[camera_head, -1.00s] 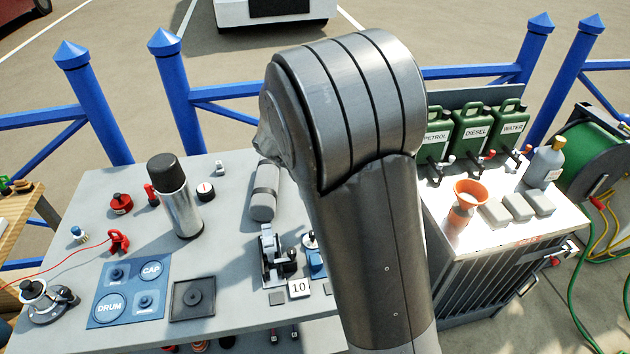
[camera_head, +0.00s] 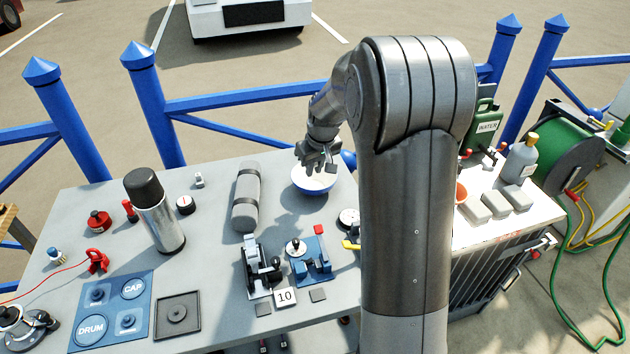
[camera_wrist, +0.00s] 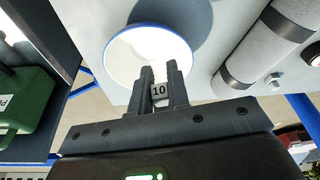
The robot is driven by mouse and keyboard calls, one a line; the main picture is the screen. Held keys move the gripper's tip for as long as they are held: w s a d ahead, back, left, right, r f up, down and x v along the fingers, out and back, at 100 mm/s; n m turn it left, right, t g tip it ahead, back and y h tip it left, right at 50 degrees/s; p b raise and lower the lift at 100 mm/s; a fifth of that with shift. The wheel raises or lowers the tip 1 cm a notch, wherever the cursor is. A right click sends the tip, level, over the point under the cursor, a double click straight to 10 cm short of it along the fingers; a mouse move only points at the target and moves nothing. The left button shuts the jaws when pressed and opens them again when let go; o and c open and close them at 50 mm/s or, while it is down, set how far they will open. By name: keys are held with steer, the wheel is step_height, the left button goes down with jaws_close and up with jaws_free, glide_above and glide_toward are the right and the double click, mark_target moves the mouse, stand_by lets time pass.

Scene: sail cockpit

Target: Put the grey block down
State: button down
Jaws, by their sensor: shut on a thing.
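In the wrist view my gripper (camera_wrist: 160,72) is shut on a small grey block (camera_wrist: 158,90); its visible face carries the number 10. The fingers hide the block's sides. Behind the fingertips is a white bowl with a blue rim (camera_wrist: 120,56). In the head view my gripper (camera_head: 321,166) hangs over that bowl (camera_head: 311,185), which stands toward the back of the grey table. I cannot tell how high the block is above the bowl.
A strapped grey roll (camera_head: 246,196) lies left of the bowl. A steel flask (camera_head: 160,222) stands at the left. Bare grey tabletop (camera_head: 210,255) lies between flask and roll.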

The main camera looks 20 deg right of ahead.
steer(key=w+r+m+t, duration=0.2)
steer(key=w, duration=0.1)
glide_toward(314, 186)
steer(key=shift+m+h, duration=0.4)
steer(key=shift+a+x, duration=0.2)
steer(key=shift+x, duration=1.2)
steer(key=shift+a+x, duration=0.2)
steer(key=shift+x, duration=1.2)
steer(key=shift+w, duration=0.15)
steer(key=c, duration=1.3)
jaws_free()
